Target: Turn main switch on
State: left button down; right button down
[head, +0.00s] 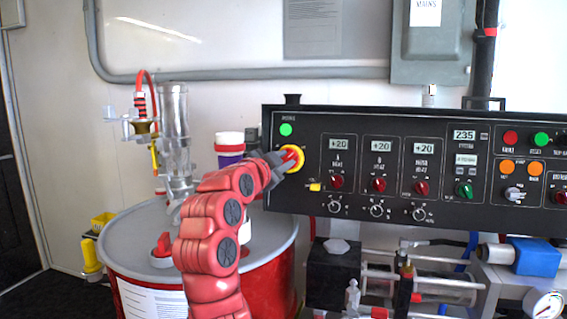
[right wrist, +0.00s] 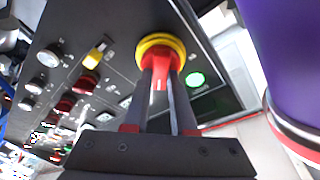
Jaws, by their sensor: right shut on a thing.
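The main switch (head: 297,152) is a red knob on a yellow round base at the left end of the black control panel (head: 300,190). My right gripper (head: 287,160) reaches it from the left and covers part of it in the head view. In the right wrist view, the gripper's two fingers (right wrist: 161,88) are shut on the red knob of the switch (right wrist: 161,50), with the yellow ring just behind it. A green light (head: 286,130) is lit above the switch; it also shows in the right wrist view (right wrist: 196,79). My left gripper is not in view.
A red drum with a grey lid (head: 125,235) stands below and left of the panel. A purple container (head: 230,150) stands close to my right gripper, and fills the right of the wrist view (right wrist: 290,60). Several knobs and a yellow switch (head: 315,187) are right of the main switch.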

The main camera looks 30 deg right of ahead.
dwell(0.4)
jog(key=c, duration=0.7)
grip_release()
jog(key=shift+c, duration=0.2)
jog(key=shift+a, duration=0.1)
jog(key=p+v, duration=0.1)
jog(key=v, duration=1.6)
jog(key=shift+p, duration=0.3)
jog(key=shift+s+a, duration=0.1)
